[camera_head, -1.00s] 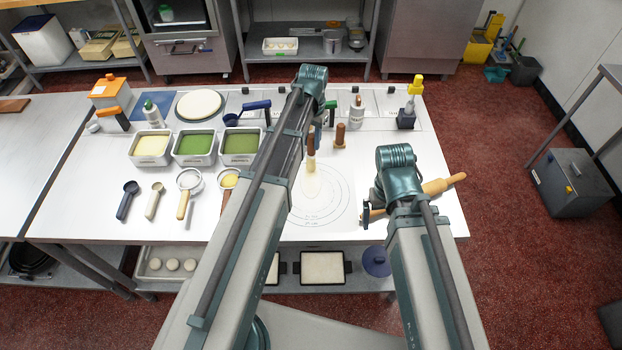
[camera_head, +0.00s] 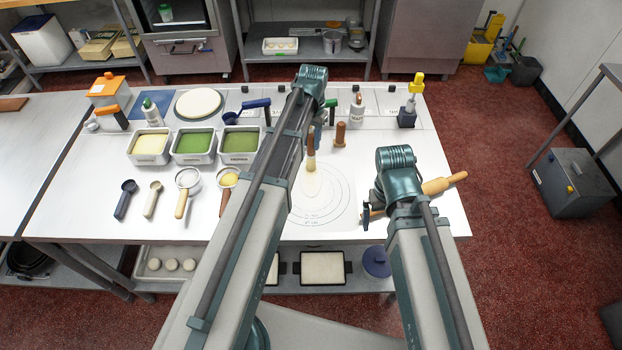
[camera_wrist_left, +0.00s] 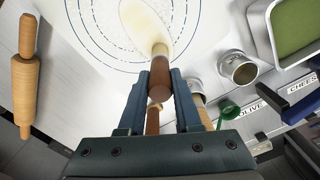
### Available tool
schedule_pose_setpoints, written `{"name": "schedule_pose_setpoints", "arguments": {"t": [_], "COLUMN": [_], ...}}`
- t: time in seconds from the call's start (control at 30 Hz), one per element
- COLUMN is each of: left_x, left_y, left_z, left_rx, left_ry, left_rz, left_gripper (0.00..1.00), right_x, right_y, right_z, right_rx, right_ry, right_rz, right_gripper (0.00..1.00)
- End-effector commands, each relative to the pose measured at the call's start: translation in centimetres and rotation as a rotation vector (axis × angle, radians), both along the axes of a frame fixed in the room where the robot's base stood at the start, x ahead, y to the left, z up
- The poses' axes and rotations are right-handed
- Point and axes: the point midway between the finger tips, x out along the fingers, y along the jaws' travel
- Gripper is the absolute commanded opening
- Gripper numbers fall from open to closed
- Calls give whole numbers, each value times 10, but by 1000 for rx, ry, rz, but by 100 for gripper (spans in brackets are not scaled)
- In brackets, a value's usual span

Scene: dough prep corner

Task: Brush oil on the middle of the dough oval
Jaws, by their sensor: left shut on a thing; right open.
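The dough oval (camera_head: 313,186) is pale cream and lies on the ringed circle markings of the white table. It also shows in the left wrist view (camera_wrist_left: 136,22), partly covered by the brush. My left gripper (camera_wrist_left: 162,78) is shut on the brown-handled brush (camera_wrist_left: 160,80). The brush, also in the head view (camera_head: 310,148), is over one end of the oval. I cannot tell whether its tip touches the dough. My left arm hides most of that gripper in the head view. My right gripper (camera_head: 367,214) is open and empty, right of the rings.
A rolling pin (camera_head: 442,184) lies just beyond my right gripper. A brown wooden tool (camera_head: 340,135) stands behind the oval.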

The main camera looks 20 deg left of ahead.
Motion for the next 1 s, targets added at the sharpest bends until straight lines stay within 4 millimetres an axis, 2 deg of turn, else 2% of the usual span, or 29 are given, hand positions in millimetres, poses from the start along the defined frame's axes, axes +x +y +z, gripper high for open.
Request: {"name": "schedule_pose_setpoints", "arguments": {"t": [0.43, 1.0], "left_x": [24, 24], "left_y": [7, 7], "left_z": [2, 0], "left_rx": [0, 0], "left_ry": [0, 0], "left_rz": [1, 0], "left_gripper": [0, 0], "right_x": [0, 0], "right_y": [0, 0], "right_z": [2, 0], "right_rx": [0, 0], "right_ry": [0, 0], "right_rz": [0, 0], "right_gripper": [100, 100]}}
